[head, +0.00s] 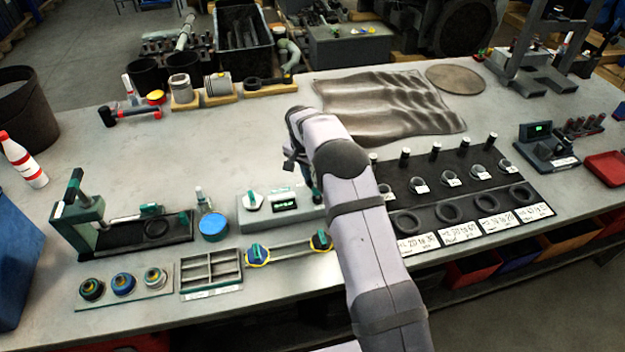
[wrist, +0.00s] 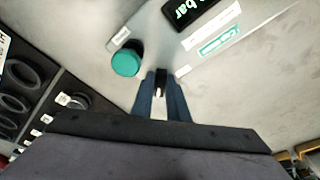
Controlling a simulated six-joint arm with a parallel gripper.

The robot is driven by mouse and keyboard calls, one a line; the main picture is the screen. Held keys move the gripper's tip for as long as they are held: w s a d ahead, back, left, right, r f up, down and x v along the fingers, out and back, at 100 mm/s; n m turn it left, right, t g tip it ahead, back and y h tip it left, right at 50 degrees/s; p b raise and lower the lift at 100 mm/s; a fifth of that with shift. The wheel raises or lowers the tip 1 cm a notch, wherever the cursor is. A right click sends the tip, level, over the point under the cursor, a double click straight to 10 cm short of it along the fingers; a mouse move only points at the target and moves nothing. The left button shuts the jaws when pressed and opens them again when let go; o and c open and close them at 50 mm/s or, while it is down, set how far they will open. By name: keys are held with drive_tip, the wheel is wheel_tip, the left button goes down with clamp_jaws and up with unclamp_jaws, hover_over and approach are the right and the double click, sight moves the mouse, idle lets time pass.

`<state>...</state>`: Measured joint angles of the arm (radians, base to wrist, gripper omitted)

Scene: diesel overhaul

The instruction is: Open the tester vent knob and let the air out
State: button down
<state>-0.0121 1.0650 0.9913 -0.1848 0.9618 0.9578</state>
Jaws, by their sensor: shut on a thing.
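The tester (head: 275,208) is a grey box with a lit green display, partly hidden behind my arm in the head view. A white and teal knob (head: 252,201) sits on its left part. In the wrist view a round teal knob (wrist: 126,60) stands on the tester, near its display (wrist: 192,12). My gripper (wrist: 158,76) points at the tester's face, its fingertips just right of and below this teal knob. The fingers are close together with a small dark piece between them; I cannot tell what it is. In the head view my arm hides the fingertips.
A black tray (head: 470,205) with rings and knobs lies right of my arm. A grey divided box (head: 211,270) and a bar with blue and yellow ends (head: 290,250) lie in front of the tester. A blue-lidded jar (head: 213,227) stands left.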

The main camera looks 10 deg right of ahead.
drive_tip(key=m, duration=0.3)
drive_tip(key=shift+w+m+g+b, duration=0.1)
drive_tip(key=shift+m+g+b, duration=0.2)
drive_tip(key=shift+m+b, duration=0.1)
drive_tip(key=shift+m+h, duration=0.3)
drive_tip(key=shift+m, duration=0.2)
drive_tip(key=m, duration=0.3)
drive_tip(key=shift+g, duration=0.4)
drive_tip(key=c, duration=1.7)
unclamp_jaws()
drive_tip(key=shift+w, duration=0.1)
